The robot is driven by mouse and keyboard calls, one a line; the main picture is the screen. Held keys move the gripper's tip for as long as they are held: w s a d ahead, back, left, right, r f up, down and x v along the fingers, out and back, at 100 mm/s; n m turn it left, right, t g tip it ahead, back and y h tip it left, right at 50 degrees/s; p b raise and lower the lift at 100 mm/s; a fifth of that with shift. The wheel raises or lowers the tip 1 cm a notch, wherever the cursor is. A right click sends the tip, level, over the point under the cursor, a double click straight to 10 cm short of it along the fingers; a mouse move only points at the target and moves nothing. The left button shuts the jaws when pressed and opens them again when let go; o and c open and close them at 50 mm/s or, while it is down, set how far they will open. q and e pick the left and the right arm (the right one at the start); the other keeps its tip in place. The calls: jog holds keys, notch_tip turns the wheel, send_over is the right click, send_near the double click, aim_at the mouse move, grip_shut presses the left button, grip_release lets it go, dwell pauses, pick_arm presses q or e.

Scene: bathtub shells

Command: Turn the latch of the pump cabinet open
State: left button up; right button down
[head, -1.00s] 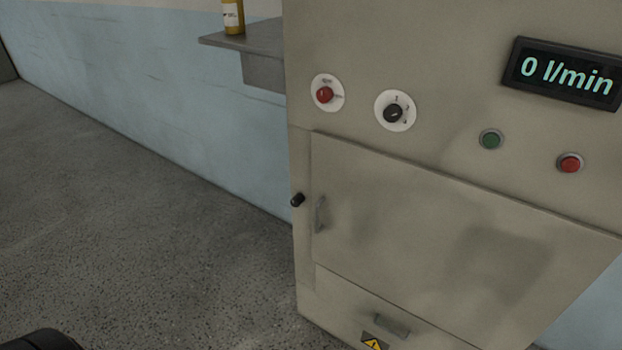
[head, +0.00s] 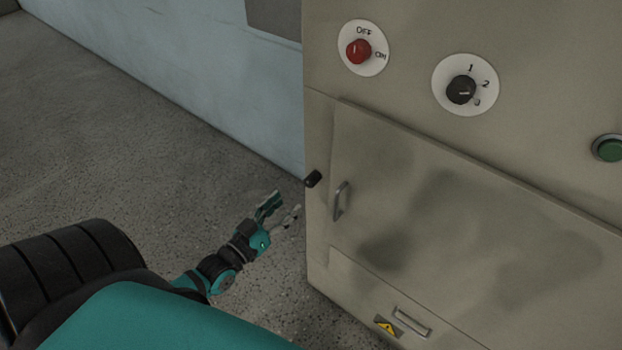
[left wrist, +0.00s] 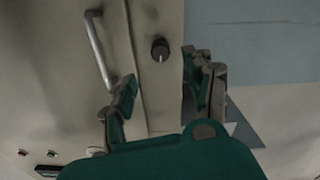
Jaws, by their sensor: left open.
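The pump cabinet (head: 440,190) stands at the right in the head view, its door closed. The black latch knob (head: 313,179) sits at the left edge of the cabinet, beside the door. It also shows in the left wrist view (left wrist: 160,50), with a pale mark, between my spread fingers in the picture. A metal door handle (head: 341,201) is just right of the latch. My left gripper (head: 283,205) is open and empty, to the left of the latch and a little below it, apart from it. My right gripper does not show.
Above the door are a red OFF/ON knob (head: 358,51), a black numbered dial (head: 461,90) and a green button (head: 608,148). The floor left of the cabinet is clear.

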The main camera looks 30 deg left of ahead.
aim_at(308, 184)
pick_arm(q)
jog(key=w, duration=0.9)
jog(key=shift+w+d, duration=0.35)
jog(key=shift+w, duration=0.35)
jog(key=shift+w+f, duration=0.1)
jog(key=shift+w, duration=0.05)
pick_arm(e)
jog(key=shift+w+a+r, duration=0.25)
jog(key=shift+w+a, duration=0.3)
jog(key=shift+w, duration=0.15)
pick_arm(q)
jog(key=c, duration=0.6)
grip_shut()
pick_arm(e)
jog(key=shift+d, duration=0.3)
